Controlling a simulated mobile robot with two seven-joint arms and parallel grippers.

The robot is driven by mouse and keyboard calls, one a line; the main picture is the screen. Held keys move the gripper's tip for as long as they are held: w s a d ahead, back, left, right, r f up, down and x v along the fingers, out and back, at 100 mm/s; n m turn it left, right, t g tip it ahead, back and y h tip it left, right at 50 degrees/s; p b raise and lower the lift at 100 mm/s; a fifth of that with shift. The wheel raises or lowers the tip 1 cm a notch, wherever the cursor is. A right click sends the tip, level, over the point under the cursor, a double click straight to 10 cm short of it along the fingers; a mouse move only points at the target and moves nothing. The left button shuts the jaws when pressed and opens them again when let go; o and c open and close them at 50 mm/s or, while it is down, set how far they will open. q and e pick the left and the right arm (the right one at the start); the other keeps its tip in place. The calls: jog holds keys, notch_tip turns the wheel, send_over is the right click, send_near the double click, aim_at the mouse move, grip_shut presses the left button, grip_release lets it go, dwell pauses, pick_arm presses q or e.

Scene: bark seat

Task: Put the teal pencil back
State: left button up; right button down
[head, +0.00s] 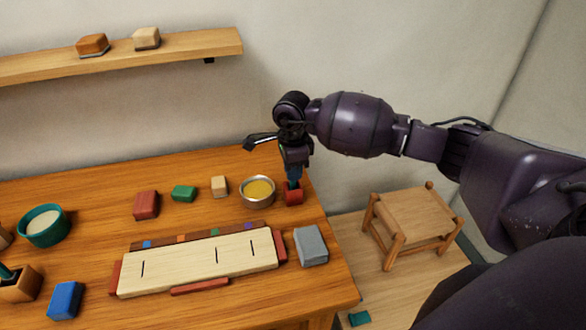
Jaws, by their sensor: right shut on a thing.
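My right gripper (293,177) points down over the back right of the table. It is shut around a narrow, dark blue-teal upright piece that looks like the teal pencil (293,184); the fingers hide most of it. Its lower end meets the top of a small red block (294,197); I cannot tell if it sits in it or in front of it. A dark teal stick (7,271) leans in a small wooden holder (20,289) at the left edge, partly cut off. My left gripper is not in view.
A bowl of yellow contents (258,203) stands close left of my right gripper. A pale slotted board (200,263) and a grey block (311,246) lie in front. A teal bowl (62,236) and a blue block (65,300) are at left. A stool (410,215) stands right.

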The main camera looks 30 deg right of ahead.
jog(key=shift+f, duration=0.3)
jog(key=c, duration=1)
grip_release()
notch_tip(320, 180, up, 10)
jog(key=shift+f, duration=0.15)
jog(key=shift+r, duration=0.6)
jog(key=shift+f, duration=0.1)
